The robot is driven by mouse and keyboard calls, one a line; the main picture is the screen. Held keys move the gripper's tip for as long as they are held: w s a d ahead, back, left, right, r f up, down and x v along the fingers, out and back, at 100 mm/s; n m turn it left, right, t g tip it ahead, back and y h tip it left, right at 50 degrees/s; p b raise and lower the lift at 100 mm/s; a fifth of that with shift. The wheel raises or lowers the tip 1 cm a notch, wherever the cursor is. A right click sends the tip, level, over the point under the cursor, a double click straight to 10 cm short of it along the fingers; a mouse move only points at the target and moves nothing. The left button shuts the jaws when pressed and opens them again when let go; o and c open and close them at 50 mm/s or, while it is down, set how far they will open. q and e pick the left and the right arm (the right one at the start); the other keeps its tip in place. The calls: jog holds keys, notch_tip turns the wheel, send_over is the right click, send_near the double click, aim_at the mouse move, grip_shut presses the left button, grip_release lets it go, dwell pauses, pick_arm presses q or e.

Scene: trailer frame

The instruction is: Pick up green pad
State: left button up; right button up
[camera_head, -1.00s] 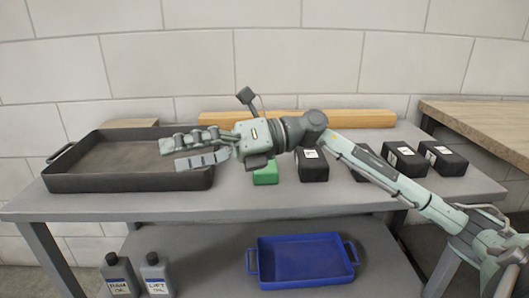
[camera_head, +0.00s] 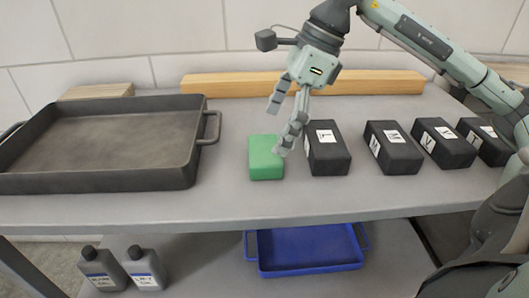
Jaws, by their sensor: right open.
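The green pad (camera_head: 265,160) is a small green block lying on the grey table top, left of a row of black blocks. My right gripper (camera_head: 278,128) comes down from above, its fingers spread and pointing down. One fingertip is at the pad's right edge in the picture; I cannot tell if it touches. The other finger is above and behind the pad. Nothing is between the fingers. My left gripper does not show.
Several black blocks with white labels (camera_head: 328,148) stand right of the pad, the nearest close to it. A dark tray (camera_head: 100,180) is at left. A wooden beam (camera_head: 225,85) lies behind. A blue tray (camera_head: 305,270) and grey bottles (camera_head: 145,266) are on the lower shelf.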

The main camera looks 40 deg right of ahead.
aim_at(265, 148)
jog(key=x, duration=0.4)
jog(key=shift+s+a, duration=0.1)
jog(key=shift+s, duration=0.1)
jog(key=shift+w+a+f, duration=0.15)
jog(key=shift+f, duration=0.25)
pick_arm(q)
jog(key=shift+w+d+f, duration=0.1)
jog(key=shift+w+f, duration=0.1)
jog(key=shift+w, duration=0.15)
pick_arm(e)
jog(key=shift+c, duration=0.8)
jog(key=c, duration=0.8)
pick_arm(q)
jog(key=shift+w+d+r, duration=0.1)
pick_arm(e)
jog(key=shift+c, duration=0.2)
